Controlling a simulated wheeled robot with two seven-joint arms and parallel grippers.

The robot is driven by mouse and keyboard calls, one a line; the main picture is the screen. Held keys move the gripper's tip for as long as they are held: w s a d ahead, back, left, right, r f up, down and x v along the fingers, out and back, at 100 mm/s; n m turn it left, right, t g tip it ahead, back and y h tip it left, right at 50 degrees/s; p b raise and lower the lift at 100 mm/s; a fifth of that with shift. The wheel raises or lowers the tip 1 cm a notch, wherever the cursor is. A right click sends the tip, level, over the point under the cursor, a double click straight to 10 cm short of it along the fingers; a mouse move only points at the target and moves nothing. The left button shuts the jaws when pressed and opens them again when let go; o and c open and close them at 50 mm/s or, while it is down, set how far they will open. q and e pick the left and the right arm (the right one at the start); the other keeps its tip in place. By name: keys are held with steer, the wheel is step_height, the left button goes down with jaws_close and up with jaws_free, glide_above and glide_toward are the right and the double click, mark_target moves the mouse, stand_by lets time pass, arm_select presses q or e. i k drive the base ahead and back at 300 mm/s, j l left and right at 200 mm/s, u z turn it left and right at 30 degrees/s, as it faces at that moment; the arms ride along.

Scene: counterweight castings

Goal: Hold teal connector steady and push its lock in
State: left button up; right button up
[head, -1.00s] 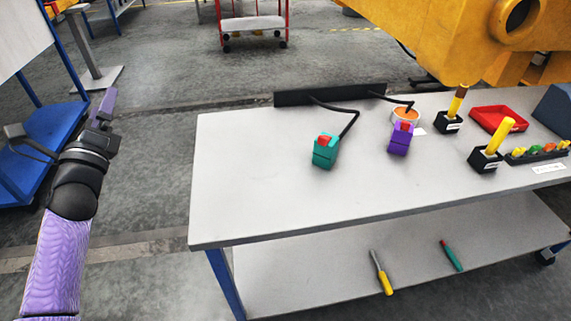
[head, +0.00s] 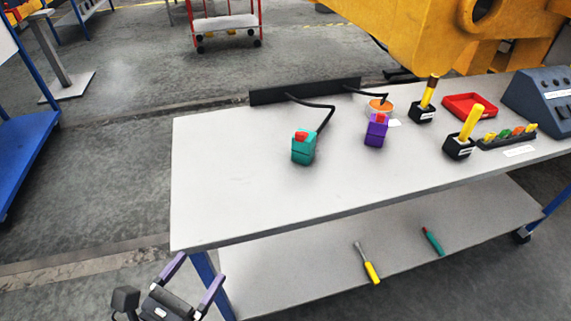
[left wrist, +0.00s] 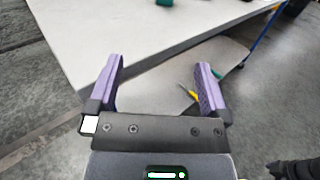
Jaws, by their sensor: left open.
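The teal connector (head: 303,151) stands on the white table (head: 225,205), left of its middle. Its red lock (head: 301,135) sits on top, and a black cable runs from it to a black bar at the table's back edge. In the left wrist view only a bit of the teal connector (left wrist: 164,2) shows at the top edge. My left gripper (head: 199,272) is open and empty in front of the table's near left corner, well short of the connector. Its two purple fingers (left wrist: 158,78) are spread in the left wrist view. My right gripper is not seen in the head view.
A purple connector (head: 376,131) with a red lock stands right of the teal one. Farther right are yellow-handled black blocks (head: 459,147), a red tray (head: 470,106) and a control box (head: 540,100). A screwdriver (head: 367,264) lies on the lower shelf. The table's left part is clear.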

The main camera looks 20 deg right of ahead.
mark_target(301, 137)
steer(key=i+l, duration=0.35)
steer(key=l, duration=0.15)
steer(key=i+l, duration=0.4)
steer(key=l, duration=0.15)
